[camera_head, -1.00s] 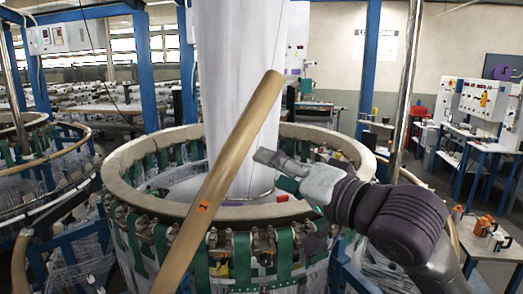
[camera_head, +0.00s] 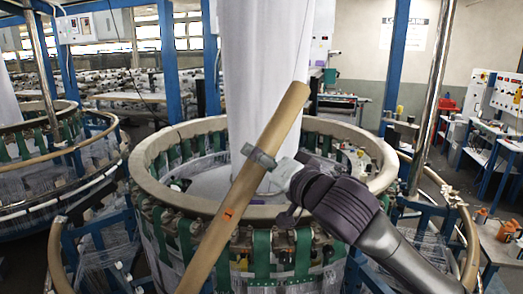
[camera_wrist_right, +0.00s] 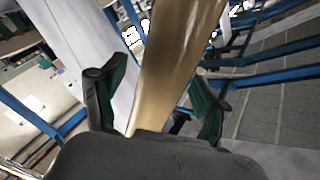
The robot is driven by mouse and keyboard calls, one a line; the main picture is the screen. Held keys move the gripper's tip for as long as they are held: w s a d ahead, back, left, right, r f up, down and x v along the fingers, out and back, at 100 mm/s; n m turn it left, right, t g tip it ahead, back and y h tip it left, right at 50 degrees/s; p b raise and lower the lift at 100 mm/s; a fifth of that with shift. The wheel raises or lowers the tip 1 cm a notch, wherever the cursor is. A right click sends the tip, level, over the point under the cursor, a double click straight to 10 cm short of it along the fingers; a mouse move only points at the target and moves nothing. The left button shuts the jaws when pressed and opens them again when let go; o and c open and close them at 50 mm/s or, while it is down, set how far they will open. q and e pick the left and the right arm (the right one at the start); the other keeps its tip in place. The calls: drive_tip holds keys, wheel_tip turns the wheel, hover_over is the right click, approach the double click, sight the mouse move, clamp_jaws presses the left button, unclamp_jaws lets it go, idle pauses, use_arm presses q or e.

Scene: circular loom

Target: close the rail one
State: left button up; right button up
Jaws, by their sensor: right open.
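The rail is a tan bar (camera_head: 225,220) with a small orange mark. It stands tilted in front of the loom's ring (camera_head: 160,200), with its upper end leaning right. My right gripper (camera_head: 262,160) reaches it from the right, at its upper half. In the right wrist view the rail (camera_wrist_right: 175,65) runs between the two dark green fingers of my right gripper (camera_wrist_right: 158,92). The fingers are apart, one on each side of the rail, and I see gaps between them and it. My left gripper is not in view.
A tall white fabric tube (camera_head: 262,80) rises from the middle of the loom behind the rail. A metal pole (camera_head: 433,95) stands to the right. Another loom (camera_head: 60,150) is at the left, and workbenches (camera_head: 485,150) are at the far right.

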drive_tip(key=shift+w+a, duration=0.25)
drive_tip(key=shift+w, duration=0.05)
drive_tip(key=shift+c, duration=0.3)
clamp_jaws()
